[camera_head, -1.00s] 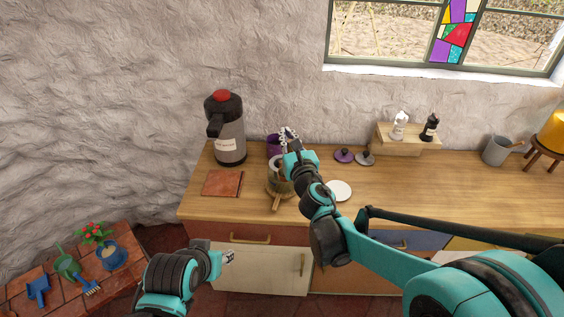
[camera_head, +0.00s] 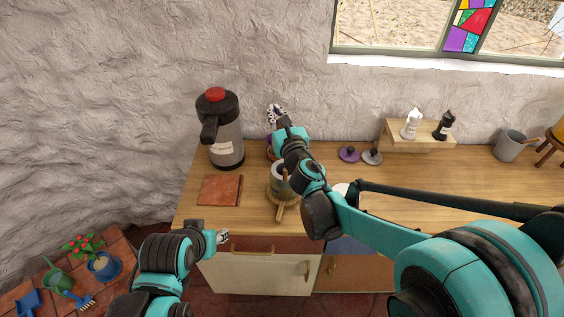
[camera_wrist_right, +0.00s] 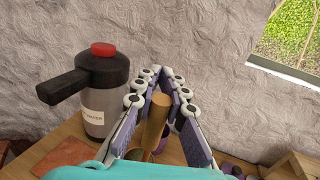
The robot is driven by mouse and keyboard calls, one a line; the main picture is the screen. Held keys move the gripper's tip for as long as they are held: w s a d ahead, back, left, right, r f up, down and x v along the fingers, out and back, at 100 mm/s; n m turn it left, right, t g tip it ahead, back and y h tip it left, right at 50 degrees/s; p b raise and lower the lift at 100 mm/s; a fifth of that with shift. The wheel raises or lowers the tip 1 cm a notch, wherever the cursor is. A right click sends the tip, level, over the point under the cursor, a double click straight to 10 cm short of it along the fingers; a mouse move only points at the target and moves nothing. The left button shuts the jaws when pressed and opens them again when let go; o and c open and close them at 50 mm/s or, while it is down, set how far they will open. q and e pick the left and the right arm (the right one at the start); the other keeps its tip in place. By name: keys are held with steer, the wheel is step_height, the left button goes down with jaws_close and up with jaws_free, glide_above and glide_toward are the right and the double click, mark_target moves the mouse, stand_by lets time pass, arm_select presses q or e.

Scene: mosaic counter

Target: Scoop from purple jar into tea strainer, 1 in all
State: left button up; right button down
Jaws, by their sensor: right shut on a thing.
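My right gripper (camera_head: 276,114) is raised over the back of the counter, and its fingers also show in the wrist view (camera_wrist_right: 158,88). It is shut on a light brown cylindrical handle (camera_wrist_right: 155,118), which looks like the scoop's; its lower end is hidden. The purple jar (camera_head: 269,147) is at the back of the counter, mostly hidden behind my right gripper. A grey round vessel (camera_head: 279,174) with a wooden rim and a handle pointing to the front, apparently the tea strainer, stands below my right wrist, partly covered. My left gripper (camera_head: 222,237) is low in front of the counter.
A grey and black flask with a red top (camera_head: 222,135) stands left of the jar, a reddish-brown tile (camera_head: 220,189) before it. A purple lid (camera_head: 349,154) and a grey lid (camera_head: 372,157) lie to the right. A wooden shelf (camera_head: 418,139) holds two small figures.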

steer(key=f+b, duration=0.1)
steer(key=f, duration=0.1)
steer(key=f+b, duration=0.1)
steer(key=f, duration=0.1)
steer(key=w+f+b, duration=0.1)
steer(key=f+b, duration=0.1)
steer(key=shift+a+f, duration=0.1)
steer(key=shift+a, duration=0.1)
arm_select(q)
steer(key=f, duration=0.4)
steer(key=shift+w+a+f, duration=0.15)
steer(key=shift+w+f, duration=0.15)
steer(key=shift+w, duration=0.1)
arm_select(e)
steer(key=shift+s+f, duration=0.1)
steer(key=shift+f, duration=0.35)
arm_select(q)
steer(key=shift+r, duration=0.1)
arm_select(e)
steer(key=shift+r, duration=0.1)
